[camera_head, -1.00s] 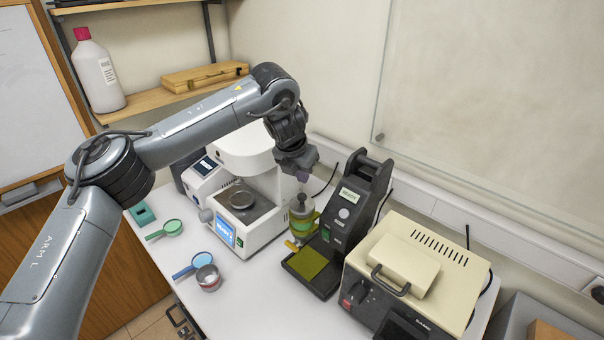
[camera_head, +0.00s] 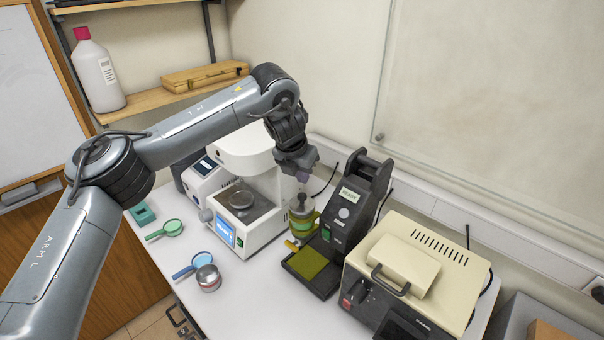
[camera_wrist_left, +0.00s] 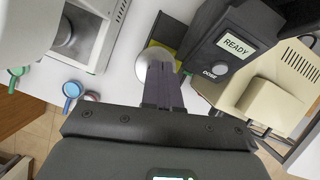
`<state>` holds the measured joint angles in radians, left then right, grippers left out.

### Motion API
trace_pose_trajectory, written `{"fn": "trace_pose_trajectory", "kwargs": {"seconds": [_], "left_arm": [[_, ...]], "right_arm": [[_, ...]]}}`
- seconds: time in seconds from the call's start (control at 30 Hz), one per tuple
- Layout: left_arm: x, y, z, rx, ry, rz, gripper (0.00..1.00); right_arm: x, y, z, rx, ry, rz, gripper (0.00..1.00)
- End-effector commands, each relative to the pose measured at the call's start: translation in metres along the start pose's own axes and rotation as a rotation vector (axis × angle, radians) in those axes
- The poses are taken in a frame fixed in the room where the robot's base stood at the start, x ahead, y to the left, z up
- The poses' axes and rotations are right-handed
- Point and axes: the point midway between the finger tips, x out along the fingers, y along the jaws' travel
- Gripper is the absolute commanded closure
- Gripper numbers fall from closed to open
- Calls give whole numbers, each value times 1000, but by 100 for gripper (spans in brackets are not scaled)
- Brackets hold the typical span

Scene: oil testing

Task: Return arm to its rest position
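My left arm reaches in from the left in the head view. Its gripper (camera_head: 303,177) points down just above the knobbed top of a green-and-metal vessel (camera_head: 302,222) beside the black tester. In the left wrist view the two dark fingers (camera_wrist_left: 163,88) lie side by side and look shut, with nothing seen between them. Behind their tips shows a round pale metal top (camera_wrist_left: 148,65), partly hidden by the fingers. My right gripper is in neither view.
The black tester (camera_head: 352,205) and the cream box-shaped instrument (camera_head: 440,255) stand to the right of the gripper, the white instrument (camera_head: 262,225) to its left. Small pans and a cup (camera_head: 208,279) lie at the table's left. The front middle of the table (camera_head: 262,305) is clear.

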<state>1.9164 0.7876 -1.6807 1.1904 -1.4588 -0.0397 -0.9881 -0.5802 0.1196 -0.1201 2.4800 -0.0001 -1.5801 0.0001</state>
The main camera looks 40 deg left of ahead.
Motion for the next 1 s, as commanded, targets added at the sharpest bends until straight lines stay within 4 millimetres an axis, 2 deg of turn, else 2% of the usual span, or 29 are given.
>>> {"fn": "trace_pose_trajectory", "kwargs": {"seconds": [1.0], "left_arm": [[29,0,-12,0,1,0,100]], "right_arm": [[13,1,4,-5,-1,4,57]]}}
